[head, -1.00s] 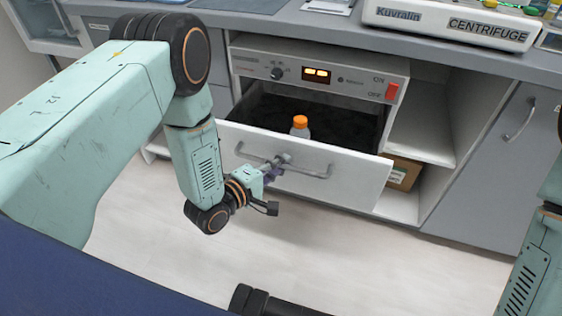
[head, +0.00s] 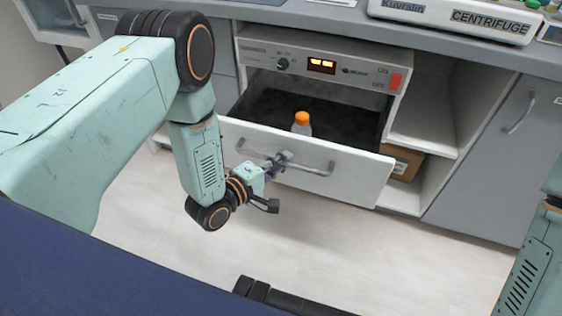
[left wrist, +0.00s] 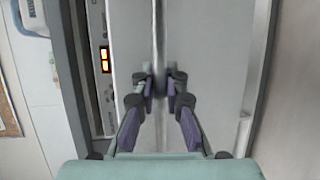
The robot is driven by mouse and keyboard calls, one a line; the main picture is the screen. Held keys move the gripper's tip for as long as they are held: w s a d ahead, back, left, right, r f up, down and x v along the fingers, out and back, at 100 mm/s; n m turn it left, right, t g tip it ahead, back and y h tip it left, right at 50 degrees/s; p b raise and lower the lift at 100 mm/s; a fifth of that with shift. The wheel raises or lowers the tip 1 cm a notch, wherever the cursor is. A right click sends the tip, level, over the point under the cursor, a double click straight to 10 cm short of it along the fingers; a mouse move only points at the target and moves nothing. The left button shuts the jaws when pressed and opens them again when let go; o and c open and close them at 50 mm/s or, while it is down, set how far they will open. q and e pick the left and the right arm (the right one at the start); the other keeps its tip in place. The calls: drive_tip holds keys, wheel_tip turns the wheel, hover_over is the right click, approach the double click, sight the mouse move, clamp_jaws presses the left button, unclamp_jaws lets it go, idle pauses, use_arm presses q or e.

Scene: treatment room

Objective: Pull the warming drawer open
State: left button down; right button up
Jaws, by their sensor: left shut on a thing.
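The warming drawer (head: 345,182) stands pulled out from its unit, its dark inside showing from above. A bottle with an orange cap (head: 302,122) stands in it. My left gripper (head: 280,163) is shut on the bar handle (head: 316,171) on the drawer's white front, left of the handle's middle. In the left wrist view both fingers (left wrist: 160,85) close around the handle bar (left wrist: 159,40), which runs up the picture.
The unit's control panel (head: 322,67) has a lit orange display and a red switch. A centrifuge (head: 455,20) stands on the counter above. Open shelves with a cardboard box (head: 402,162) are right of the drawer. The floor (head: 330,240) before the drawer is clear.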

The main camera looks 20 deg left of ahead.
use_arm(q)
drive_tip(key=c, duration=1.4)
unclamp_jaws()
drive_tip(key=shift+o, duration=0.2)
drive_tip(key=shift+s, duration=0.1)
drive_tip(key=v, duration=1.2)
drive_tip(key=shift+r, duration=0.1)
